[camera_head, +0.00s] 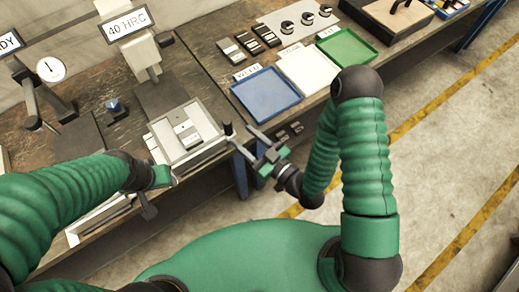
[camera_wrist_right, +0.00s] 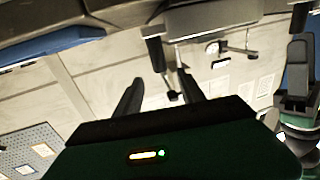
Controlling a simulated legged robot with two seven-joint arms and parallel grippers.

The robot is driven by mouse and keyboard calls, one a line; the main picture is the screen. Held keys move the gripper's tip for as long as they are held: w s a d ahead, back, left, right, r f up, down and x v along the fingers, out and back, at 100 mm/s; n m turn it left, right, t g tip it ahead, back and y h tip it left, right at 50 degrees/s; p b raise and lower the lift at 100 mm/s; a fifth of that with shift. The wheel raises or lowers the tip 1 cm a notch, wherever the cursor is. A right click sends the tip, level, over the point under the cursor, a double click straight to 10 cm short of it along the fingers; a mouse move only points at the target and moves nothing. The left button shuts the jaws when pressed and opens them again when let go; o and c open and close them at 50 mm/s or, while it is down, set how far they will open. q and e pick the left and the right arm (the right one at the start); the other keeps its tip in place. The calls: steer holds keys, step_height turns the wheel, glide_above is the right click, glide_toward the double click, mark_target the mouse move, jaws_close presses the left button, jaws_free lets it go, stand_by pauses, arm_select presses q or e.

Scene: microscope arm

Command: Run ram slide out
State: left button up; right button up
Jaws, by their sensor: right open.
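A grey slide plate with small blocks (camera_head: 187,132) lies on the bench below the post with the 40 HRC sign (camera_head: 127,24). A short black knob (camera_head: 228,129) stands at the plate's right side. My right gripper (camera_head: 246,145) is open, just right of the knob, past the bench's front edge. In the right wrist view its two fingers (camera_wrist_right: 160,92) are apart, with a thin dark rod (camera_wrist_right: 172,82) showing between them; I cannot tell how near it is. My left gripper (camera_head: 160,185) is at the bench's front edge, left of the plate; its jaws are unclear.
Blue (camera_head: 266,94), white (camera_head: 307,70) and green (camera_head: 347,48) trays lie at the bench's front, right of the plate. Small metal parts (camera_head: 252,40) sit behind them. A dial gauge (camera_head: 50,69) stands at left. Open floor (camera_head: 450,140) is at right.

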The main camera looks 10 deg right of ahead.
steer(key=p+v, duration=0.2)
steer(key=v, duration=0.4)
steer(key=shift+s+d+p, duration=0.15)
steer(key=shift+d+p, duration=0.05)
steer(key=shift+p, duration=0.15)
steer(key=shift+a, duration=0.1)
steer(key=w+d+f+g+h, duration=0.4)
steer(key=w+d+g+h, duration=0.2)
steer(key=d+g+h, duration=0.1)
steer(key=s+d+r+m+g+h, duration=0.3)
steer(key=s+d+r+m+g, duration=0.1)
steer(key=s+r, duration=0.4)
steer(key=s+m+g, duration=0.1)
steer(key=s+m, duration=0.1)
steer(key=shift+m, duration=0.4)
